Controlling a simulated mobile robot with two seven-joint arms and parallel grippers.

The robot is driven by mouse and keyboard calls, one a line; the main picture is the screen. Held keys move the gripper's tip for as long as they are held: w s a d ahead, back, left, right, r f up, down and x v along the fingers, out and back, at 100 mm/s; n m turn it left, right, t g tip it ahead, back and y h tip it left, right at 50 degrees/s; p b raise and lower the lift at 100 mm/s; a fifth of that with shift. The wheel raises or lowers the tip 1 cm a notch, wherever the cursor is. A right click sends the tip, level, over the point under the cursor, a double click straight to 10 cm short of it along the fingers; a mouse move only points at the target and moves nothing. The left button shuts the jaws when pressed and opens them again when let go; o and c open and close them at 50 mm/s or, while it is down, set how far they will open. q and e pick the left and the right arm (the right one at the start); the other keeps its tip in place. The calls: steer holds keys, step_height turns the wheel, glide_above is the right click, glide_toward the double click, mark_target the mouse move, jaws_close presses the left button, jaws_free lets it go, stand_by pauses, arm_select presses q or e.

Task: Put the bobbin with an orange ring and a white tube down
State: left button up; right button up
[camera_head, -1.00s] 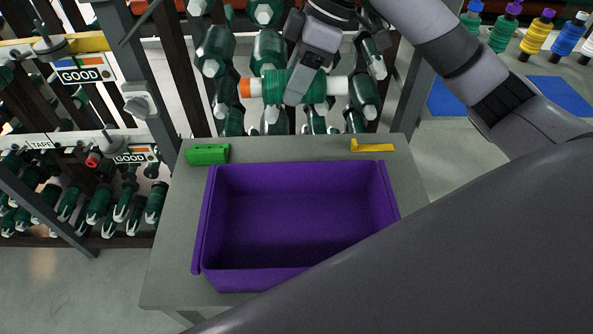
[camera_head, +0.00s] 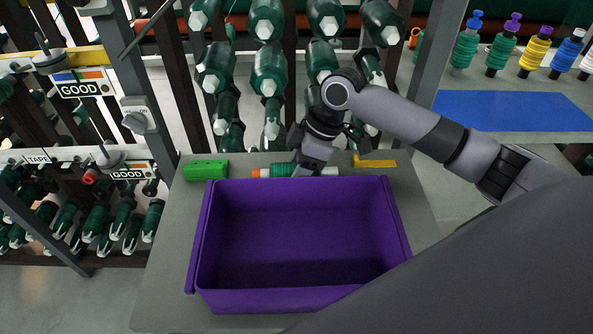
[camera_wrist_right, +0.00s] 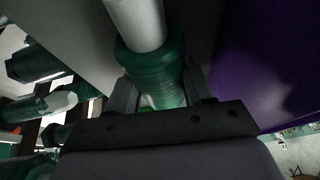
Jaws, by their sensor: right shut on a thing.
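The bobbin (camera_head: 281,171) has green thread, an orange ring at its left end and a white tube at its right end. It lies level over the strip of grey table (camera_head: 165,262) behind the purple bin (camera_head: 205,240). I cannot tell whether it touches the table. My right gripper (camera_head: 303,171) is shut on its middle from above. In the right wrist view the green winding (camera_wrist_right: 152,68) sits between the fingers (camera_wrist_right: 160,95), with the white tube pointing away. The bin's back wall hides part of the bobbin's underside. My left gripper is not in view.
The purple bin is empty. A green block (camera_head: 205,170) lies left of the bobbin and a yellow piece (camera_head: 374,162) lies right of it. A rack of green bobbins (camera_head: 268,70) stands behind the table. Coloured spools (camera_head: 500,48) stand at the back right.

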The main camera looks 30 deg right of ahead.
steer(key=shift+f, duration=0.1)
steer(key=o, duration=1.4)
steer(key=shift+c, duration=0.2)
